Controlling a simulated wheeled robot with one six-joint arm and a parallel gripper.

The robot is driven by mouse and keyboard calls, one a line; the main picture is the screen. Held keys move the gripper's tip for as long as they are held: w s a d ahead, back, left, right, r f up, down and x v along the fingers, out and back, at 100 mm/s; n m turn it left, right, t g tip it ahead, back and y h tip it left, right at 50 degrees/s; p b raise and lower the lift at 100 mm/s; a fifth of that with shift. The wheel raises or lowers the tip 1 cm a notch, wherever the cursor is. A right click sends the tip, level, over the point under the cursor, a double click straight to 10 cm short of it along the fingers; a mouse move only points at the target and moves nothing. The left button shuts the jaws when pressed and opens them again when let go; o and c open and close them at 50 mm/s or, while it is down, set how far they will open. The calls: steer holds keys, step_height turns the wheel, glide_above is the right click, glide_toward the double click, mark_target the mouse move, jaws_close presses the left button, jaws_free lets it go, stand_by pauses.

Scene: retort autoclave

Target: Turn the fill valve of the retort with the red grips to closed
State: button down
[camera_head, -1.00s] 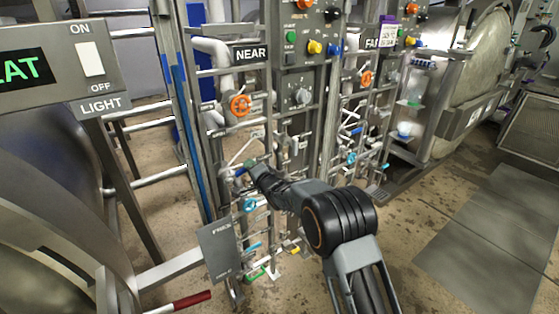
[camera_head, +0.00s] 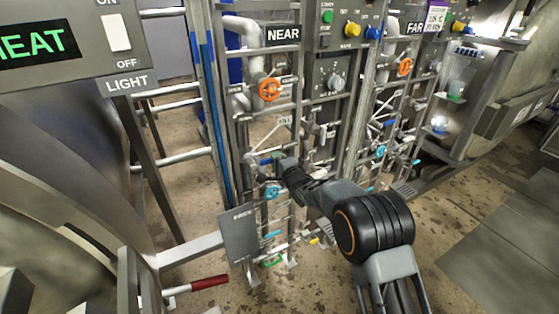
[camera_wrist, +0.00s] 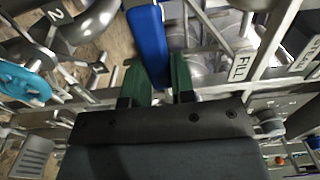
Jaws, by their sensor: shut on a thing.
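The fill valve's blue lever (camera_wrist: 147,45) runs up from between my gripper's green fingertips (camera_wrist: 153,80) in the wrist view. My gripper is shut on this lever. In the head view my gripper (camera_head: 277,159) is at the pipe rack under the NEAR sign, and little of the lever shows there. A FILL label (camera_wrist: 240,64) is right of the lever in the wrist view. A bar with a red grip (camera_head: 210,282) sticks out from the retort at the lower left. The valve body is mostly hidden.
An orange handwheel (camera_head: 269,90) is above my gripper and a light-blue handwheel (camera_head: 273,191) is just below it. A grey FREE plate (camera_head: 238,235) stands lower left. Open floor (camera_head: 450,240) lies at right.

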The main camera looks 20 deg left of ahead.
steer(key=c, duration=1.2)
jaws_free()
steer(key=shift+a, duration=0.15)
steer(key=shift+o, duration=1.2)
steer(key=shift+d, duration=0.2)
steer(key=v, duration=1.3)
steer(key=shift+s+d+b, duration=0.25)
steer(key=shift+s+b, duration=0.05)
steer(key=shift+b, duration=0.05)
